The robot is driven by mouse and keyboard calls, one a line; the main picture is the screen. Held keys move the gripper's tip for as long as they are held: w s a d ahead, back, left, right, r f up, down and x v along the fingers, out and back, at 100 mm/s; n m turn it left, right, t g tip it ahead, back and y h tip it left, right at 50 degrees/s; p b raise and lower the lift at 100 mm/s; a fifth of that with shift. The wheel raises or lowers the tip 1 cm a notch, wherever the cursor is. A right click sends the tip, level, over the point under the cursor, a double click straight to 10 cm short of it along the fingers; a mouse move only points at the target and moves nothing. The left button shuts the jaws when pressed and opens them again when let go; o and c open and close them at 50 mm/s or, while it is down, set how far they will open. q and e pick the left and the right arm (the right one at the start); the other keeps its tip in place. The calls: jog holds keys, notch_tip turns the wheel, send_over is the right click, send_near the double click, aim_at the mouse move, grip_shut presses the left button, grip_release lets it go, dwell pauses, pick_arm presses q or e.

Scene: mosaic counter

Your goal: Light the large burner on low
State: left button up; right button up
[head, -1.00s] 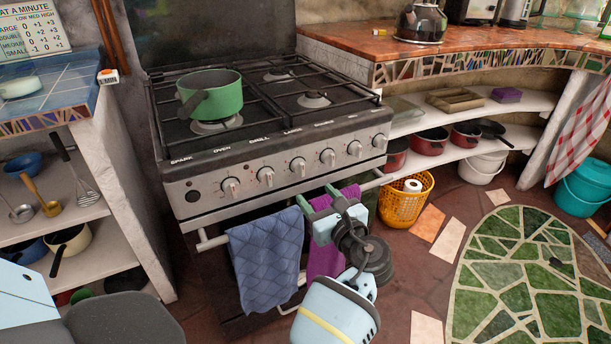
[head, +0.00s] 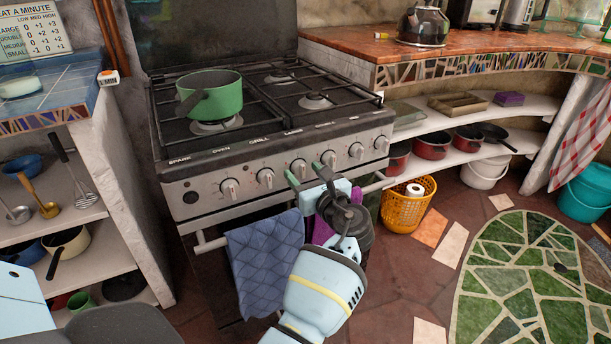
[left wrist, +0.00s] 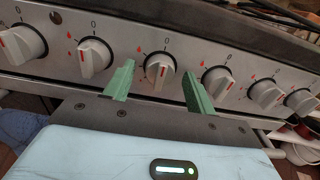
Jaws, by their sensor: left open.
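The stove (head: 275,150) has a row of knobs along its front panel. My left gripper (head: 310,168) is open in front of the panel. In the left wrist view its green fingers (left wrist: 158,80) appear either side of this knob; I cannot tell whether they touch it. A green pot (head: 212,95) sits over the left front burner. No flame shows. My right gripper is out of view.
A blue towel (head: 265,262) and a purple towel (head: 322,230) hang on the oven rail below my left gripper. Neighbouring knobs, the grill knob (head: 265,178) and another (head: 327,157), are close by. An orange basket (head: 405,208) stands right of the stove.

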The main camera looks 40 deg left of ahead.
pick_arm(q)
jog(key=shift+a, duration=0.15)
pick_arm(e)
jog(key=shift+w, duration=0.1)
pick_arm(q)
jog(key=shift+c, duration=0.5)
jog(key=c, duration=0.9)
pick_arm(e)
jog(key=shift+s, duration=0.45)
